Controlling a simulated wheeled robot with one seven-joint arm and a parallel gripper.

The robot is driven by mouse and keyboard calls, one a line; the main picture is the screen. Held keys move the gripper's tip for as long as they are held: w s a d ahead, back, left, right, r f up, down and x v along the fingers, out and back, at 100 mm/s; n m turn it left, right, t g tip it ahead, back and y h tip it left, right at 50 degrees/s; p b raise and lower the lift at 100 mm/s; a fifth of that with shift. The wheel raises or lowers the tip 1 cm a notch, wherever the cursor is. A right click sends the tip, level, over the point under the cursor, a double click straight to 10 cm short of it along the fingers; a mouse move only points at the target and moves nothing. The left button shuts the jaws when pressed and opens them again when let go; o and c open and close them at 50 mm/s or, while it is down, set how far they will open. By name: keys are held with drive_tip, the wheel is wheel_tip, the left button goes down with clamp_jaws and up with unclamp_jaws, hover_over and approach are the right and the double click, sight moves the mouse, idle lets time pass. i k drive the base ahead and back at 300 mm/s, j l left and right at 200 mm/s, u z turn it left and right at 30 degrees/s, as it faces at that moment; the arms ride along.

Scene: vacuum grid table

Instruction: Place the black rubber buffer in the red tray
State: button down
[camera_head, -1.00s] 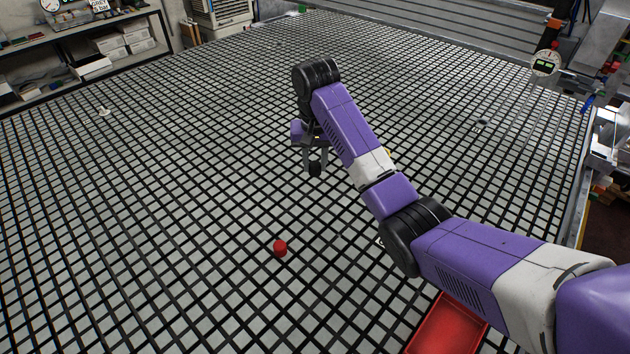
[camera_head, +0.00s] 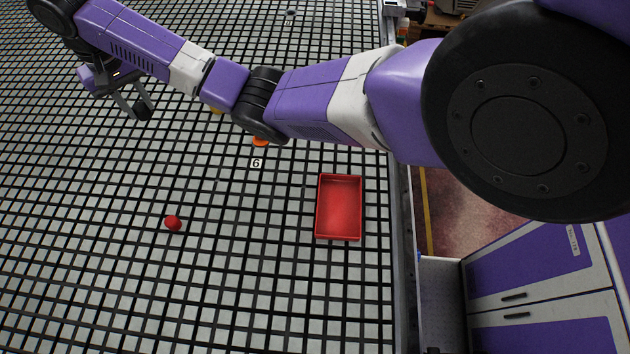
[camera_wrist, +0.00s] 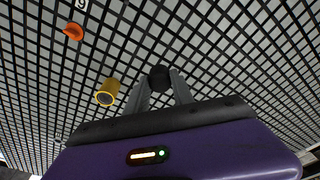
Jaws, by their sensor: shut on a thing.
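The black rubber buffer (camera_wrist: 159,77) is a small dark piece between the fingertips of my gripper (camera_wrist: 162,88) in the wrist view. In the head view my gripper (camera_head: 137,108) is at the upper left, shut on the buffer (camera_head: 143,108), and appears to hold it above the grid table. The red tray (camera_head: 318,208) is a rectangular open box on the table near its right edge. It looks empty. My gripper is well to the left of the tray and farther back.
A red rounded object (camera_head: 173,223) lies on the grid table left of the tray. An orange piece (camera_head: 261,142) and a numbered tag (camera_head: 257,163) lie under my arm. A yellow cylinder (camera_wrist: 108,91) shows near my gripper. The grid (camera_head: 240,280) between red object and tray is clear.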

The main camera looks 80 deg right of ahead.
sight(328, 215)
drive_tip(key=k+l+u, duration=0.3)
drive_tip(key=k, duration=0.55)
drive_tip(key=k+u, duration=0.3)
drive_tip(key=k, duration=0.5)
